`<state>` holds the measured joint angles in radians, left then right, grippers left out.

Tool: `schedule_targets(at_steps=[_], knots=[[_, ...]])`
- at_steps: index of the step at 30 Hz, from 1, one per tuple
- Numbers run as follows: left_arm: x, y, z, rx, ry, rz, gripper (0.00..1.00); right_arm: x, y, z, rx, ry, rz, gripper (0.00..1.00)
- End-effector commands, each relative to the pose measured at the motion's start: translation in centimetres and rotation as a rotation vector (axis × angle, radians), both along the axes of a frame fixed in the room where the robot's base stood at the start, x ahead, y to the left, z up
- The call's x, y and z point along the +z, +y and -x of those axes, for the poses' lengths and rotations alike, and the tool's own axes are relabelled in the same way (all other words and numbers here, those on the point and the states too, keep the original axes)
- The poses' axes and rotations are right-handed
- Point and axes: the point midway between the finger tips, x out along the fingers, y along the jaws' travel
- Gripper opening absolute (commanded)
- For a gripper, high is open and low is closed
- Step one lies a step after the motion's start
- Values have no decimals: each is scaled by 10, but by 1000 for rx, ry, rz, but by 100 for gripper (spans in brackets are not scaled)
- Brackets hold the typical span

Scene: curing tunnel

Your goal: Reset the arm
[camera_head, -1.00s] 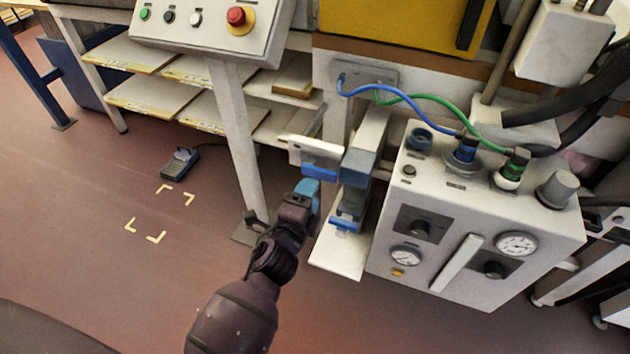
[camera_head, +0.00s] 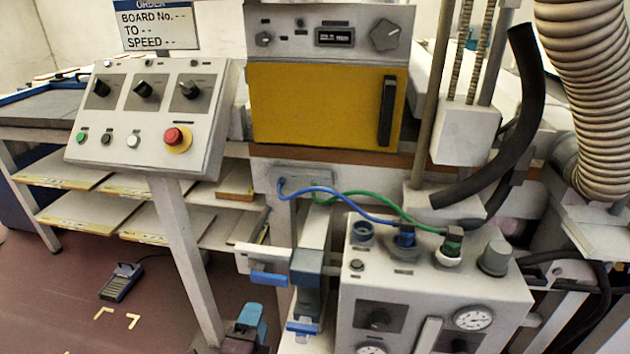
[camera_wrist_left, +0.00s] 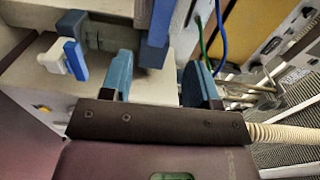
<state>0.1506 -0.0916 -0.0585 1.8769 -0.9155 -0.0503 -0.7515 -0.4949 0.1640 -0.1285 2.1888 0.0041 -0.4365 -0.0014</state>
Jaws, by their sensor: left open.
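My left gripper (camera_head: 252,322) shows at the bottom of the head view, with its blue fingertips and dark wrist partly cut off by the lower edge. In the left wrist view its two blue fingers (camera_wrist_left: 160,80) stand apart with nothing between them. In the head view it is below and left of a grey and blue clamp-like fitting (camera_head: 306,282) beside the gauge box, with a gap in the picture. My right gripper is in neither view.
A white gauge box (camera_head: 470,290) with blue and green hoses stands at right. A sloped control panel (camera_head: 150,150) on a post (camera_head: 187,250) stands at left. A yellow-doored unit (camera_head: 318,108) is behind. A foot pedal (camera_head: 121,282) lies on open floor at lower left.

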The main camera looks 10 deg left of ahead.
Motion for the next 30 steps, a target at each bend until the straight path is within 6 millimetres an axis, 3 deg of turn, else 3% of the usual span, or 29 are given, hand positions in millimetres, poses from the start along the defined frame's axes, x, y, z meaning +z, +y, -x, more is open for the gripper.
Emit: schedule_targets(at_steps=[4,8,18,24,30], knots=[[7,14,16,23,28,97,55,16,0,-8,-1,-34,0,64],[13,39,51,69,94,304,55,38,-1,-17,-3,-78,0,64],[6,89,176,270,340,963,55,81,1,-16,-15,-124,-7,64],[2,98,241,401,461,1262,55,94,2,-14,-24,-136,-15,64],[-3,100,269,468,514,1385,55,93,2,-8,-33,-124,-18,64]])
